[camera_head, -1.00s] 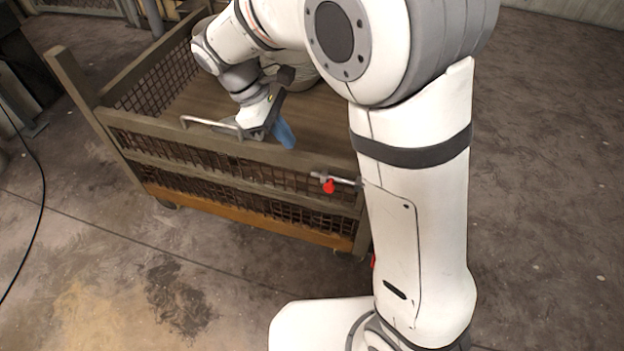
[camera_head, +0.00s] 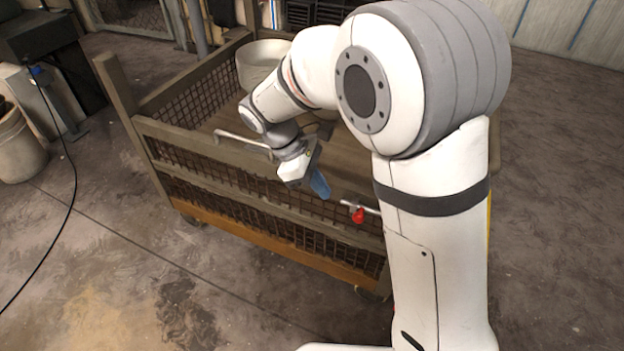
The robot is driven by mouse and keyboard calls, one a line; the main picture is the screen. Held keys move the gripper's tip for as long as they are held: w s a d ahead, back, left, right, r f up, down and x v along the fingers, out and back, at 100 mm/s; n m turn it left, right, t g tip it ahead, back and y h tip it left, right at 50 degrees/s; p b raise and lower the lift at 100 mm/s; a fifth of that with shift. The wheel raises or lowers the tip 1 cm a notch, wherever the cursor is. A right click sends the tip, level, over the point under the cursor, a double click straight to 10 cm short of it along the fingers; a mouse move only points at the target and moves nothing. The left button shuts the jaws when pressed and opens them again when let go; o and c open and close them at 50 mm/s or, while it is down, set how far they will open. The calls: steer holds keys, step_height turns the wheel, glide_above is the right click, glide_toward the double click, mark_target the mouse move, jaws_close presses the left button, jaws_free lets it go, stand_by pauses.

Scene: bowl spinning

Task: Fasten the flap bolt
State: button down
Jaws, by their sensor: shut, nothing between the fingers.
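The flap (camera_head: 262,172), the crate's front side with a wooden top rail and mesh, stands upright. The bolt (camera_head: 372,211) is a light metal rod with a red knob (camera_head: 357,215), lying along the flap's right end. My arm hides the bolt's right end and the crate's corner, so I cannot tell whether the rod engages anything. My gripper (camera_head: 319,184), with blue fingers, is shut and empty. It points down near the top rail, up and left of the red knob and apart from it.
A metal handle (camera_head: 240,138) rises from the flap's top rail, left of my gripper. A pale round bowl-like container (camera_head: 262,62) stands at the crate's back. A bucket (camera_head: 18,146) and a black cable (camera_head: 66,210) are at the left. Open floor lies in front.

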steer(key=s+d+f+b, duration=0.1)
steer(key=d+f+b, duration=0.1)
steer(key=d+f, duration=0.3)
steer(key=shift+d+b, duration=0.2)
steer(key=shift+b, duration=0.15)
steer(key=shift+r, duration=0.1)
